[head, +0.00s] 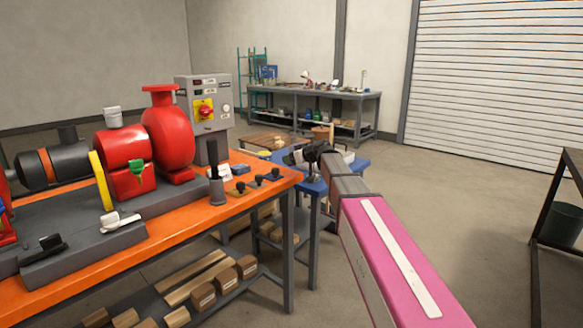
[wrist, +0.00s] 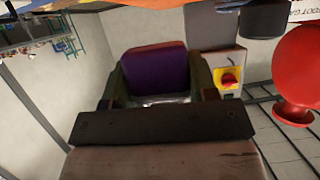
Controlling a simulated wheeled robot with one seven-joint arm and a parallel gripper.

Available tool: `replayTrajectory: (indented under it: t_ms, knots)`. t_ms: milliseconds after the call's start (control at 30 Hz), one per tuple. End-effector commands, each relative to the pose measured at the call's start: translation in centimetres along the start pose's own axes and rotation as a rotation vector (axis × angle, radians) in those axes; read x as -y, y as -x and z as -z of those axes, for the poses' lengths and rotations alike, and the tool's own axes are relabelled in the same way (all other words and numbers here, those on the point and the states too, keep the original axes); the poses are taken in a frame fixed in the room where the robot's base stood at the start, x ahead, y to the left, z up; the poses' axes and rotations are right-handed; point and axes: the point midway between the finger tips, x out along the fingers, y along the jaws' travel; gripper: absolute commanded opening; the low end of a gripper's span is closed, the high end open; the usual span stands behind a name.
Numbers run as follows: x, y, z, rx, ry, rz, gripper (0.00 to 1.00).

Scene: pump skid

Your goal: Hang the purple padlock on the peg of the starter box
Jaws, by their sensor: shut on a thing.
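The purple padlock (wrist: 155,68) sits between the two fingers of my gripper (wrist: 157,88) in the wrist view. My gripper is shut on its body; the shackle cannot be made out. In the head view my gripper (head: 317,152) is past the right end of the orange bench, above a blue table, and the padlock is hidden there. The grey starter box (head: 203,104), with a red knob on a yellow plate, stands behind the bench, left of my gripper and apart from it. It also shows in the wrist view (wrist: 226,65). I cannot make out its peg.
The orange bench (head: 262,191) carries the red pump (head: 168,135), a yellow guard and small dark parts. The blue table (head: 313,187) with items on it is beneath my gripper. A workbench (head: 350,98) stands at the back wall. Open floor lies to the right.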

Motion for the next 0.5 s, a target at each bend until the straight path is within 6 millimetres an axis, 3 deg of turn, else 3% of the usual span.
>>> replayTrajectory:
  t_ms: [300, 500]
  knots:
    - [0.1, -1.2, -3.1, 0.000, -0.002, 0.000, 0.25]
    - [0.1, -1.3, -3.2, -0.001, -0.001, 0.000, 0.25]
